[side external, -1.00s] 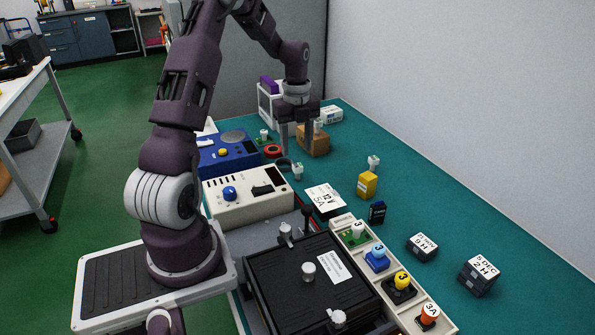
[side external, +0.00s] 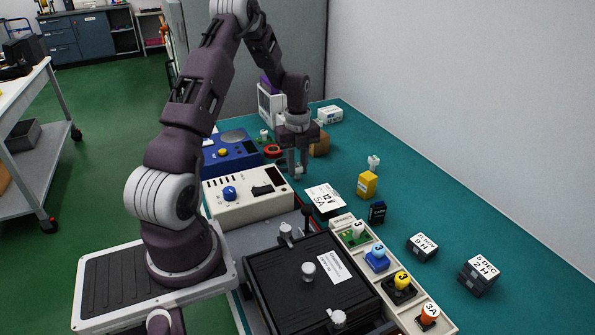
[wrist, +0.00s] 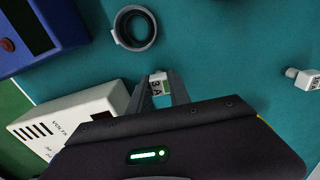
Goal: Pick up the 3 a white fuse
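The white fuse (wrist: 157,86), marked 3A, is between my fingertips in the wrist view. In the side view, the white fuse (side external: 298,170) shows low between the fingers, at the mat. My gripper (side external: 298,168) points straight down with a finger on each side of the fuse. The fingers look open around it, with only a small gap; contact is not clear. My gripper also shows in the wrist view (wrist: 159,88). A second white fuse (side external: 373,162) stands apart to the right; its marking is unreadable in the wrist view (wrist: 303,78).
A cream meter box (side external: 248,198) and a blue box (side external: 228,156) stand left of my gripper. A dark ring (wrist: 134,28) lies near it. A yellow block (side external: 367,185), a labelled card (side external: 325,200) and a fuse tray (side external: 384,268) are to the right and front.

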